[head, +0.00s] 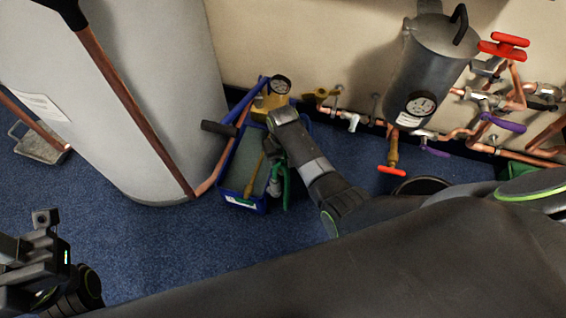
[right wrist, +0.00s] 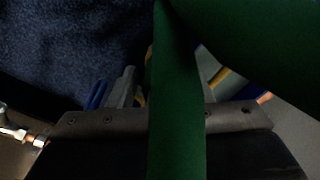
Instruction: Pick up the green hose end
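A green hose piece (head: 284,186) hangs at the right side of a blue pump tray (head: 243,204) on the floor in the head view. In the right wrist view a broad green band (right wrist: 176,110) runs very close in front of the camera, with a second green band slanting to the upper right. My right arm reaches over the tray's right side. Its gripper end (head: 283,116) is by the brass pump body, and its fingertips cannot be made out. My left gripper (head: 32,243) is at the lower left, far from the hose, with nothing visible in it.
A pressure gauge (head: 281,85) and a black-gripped lever (head: 219,128) belong to the pump. A large grey tank (head: 150,90) stands left of it. Copper pipes with red valve handles (head: 391,170) line the wall at right. Blue carpet (head: 190,245) is clear in front.

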